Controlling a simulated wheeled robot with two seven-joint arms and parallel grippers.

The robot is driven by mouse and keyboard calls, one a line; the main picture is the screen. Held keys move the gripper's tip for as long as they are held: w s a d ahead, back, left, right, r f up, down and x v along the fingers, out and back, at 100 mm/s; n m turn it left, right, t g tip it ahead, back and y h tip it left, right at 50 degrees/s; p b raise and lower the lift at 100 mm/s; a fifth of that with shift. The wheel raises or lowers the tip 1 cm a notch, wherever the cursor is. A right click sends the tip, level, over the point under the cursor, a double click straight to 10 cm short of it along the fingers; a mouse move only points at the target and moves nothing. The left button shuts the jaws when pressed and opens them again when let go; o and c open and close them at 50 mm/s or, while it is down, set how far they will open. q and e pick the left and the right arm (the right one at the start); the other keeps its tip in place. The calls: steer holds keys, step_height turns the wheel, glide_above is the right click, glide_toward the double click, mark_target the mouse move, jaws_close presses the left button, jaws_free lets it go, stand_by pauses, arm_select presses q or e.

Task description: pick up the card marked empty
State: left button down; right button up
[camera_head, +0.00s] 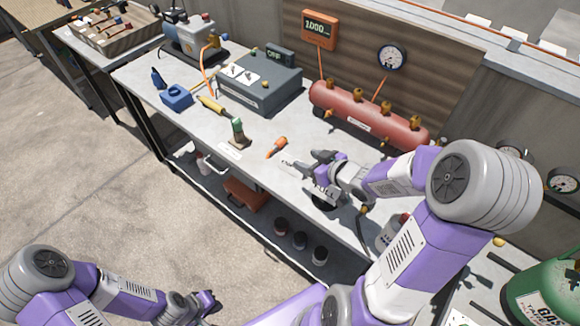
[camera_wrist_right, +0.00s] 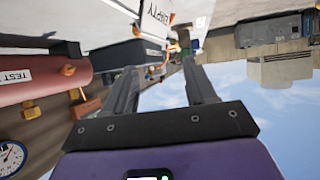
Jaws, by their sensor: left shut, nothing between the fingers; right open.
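A white card reading EMPTY (camera_wrist_right: 153,14) shows at the top of the right wrist view, between and beyond the fingers. In the head view a white card (camera_head: 231,151) lies near the bench's front edge; its print is too small to read. My right gripper (camera_head: 298,162) is open over the bench, to the right of that card and apart from it. It also shows in the right wrist view (camera_wrist_right: 160,85), with nothing between its fingers. My left gripper (camera_head: 211,303) is shut and empty, low in front of the bench.
A card reading FULL (camera_head: 325,190) is partly hidden by my right gripper. An orange-handled tool (camera_head: 277,147) and a green block (camera_head: 238,131) stand near the white card. A red tank (camera_head: 365,117) and a grey box (camera_head: 262,88) are behind. Bare bench (camera_head: 196,129) shows at left.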

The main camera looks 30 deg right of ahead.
mark_target(286, 161)
steer(key=w+f+b, duration=0.1)
steer(key=w, duration=0.1)
steer(key=w+f+b, duration=0.1)
steer(key=f+b, duration=0.1)
steer(key=w+f+b, duration=0.1)
steer(key=w+f, duration=0.1)
steer(key=shift+w+a+f, duration=0.2)
steer(key=shift+w+a, duration=0.1)
steer(key=shift+a, duration=0.05)
steer(key=shift+w, duration=0.15)
jaws_close()
